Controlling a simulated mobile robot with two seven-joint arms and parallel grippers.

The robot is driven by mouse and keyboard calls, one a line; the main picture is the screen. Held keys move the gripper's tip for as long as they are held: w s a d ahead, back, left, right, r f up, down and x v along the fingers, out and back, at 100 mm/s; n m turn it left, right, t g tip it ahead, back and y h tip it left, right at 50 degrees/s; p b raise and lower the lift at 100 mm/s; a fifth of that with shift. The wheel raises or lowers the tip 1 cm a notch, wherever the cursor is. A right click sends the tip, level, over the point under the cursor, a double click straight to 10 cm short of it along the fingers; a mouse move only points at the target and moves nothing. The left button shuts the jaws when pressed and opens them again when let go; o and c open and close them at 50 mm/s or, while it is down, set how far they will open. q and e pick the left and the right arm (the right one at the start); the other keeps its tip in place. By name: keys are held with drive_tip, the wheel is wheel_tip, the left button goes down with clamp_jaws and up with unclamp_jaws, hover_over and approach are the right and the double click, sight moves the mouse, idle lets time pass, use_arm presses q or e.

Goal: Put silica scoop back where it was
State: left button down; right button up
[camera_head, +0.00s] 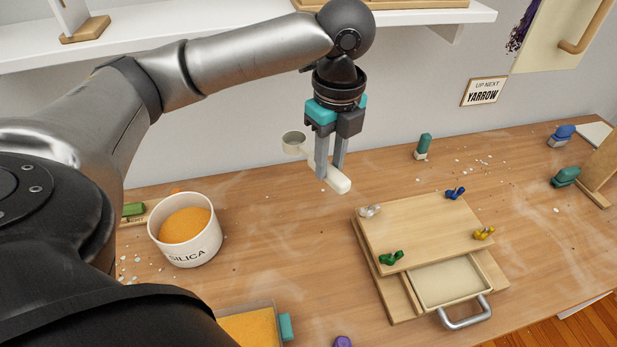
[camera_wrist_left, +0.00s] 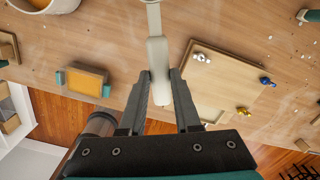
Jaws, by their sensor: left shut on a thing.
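The silica scoop (camera_head: 338,181) is cream-white with a small round metal-rimmed cup at its left end. My left gripper (camera_head: 329,172) is shut on the scoop's handle and holds it above the table, left of the wooden press. In the left wrist view the scoop handle (camera_wrist_left: 157,62) runs between the two fingers, and its cup is cut off at the top. The white silica tub (camera_head: 192,246), full of orange grains, stands on the table at the left, apart from the scoop. My right gripper is not in view.
A wooden press (camera_head: 420,225) with coloured wing nuts and a part-open drawer (camera_head: 450,282) stands right of the middle. A tray of orange grains (camera_head: 250,328) lies at the front. A white shelf (camera_head: 200,38) hangs behind. The table between tub and press is mostly clear.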

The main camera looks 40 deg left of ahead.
use_arm(q)
wheel_tip(320, 180, down, 20)
drive_tip(key=b, duration=0.6)
drive_tip(key=c, duration=0.6)
unclamp_jaws()
drive_tip(key=shift+f, duration=0.1)
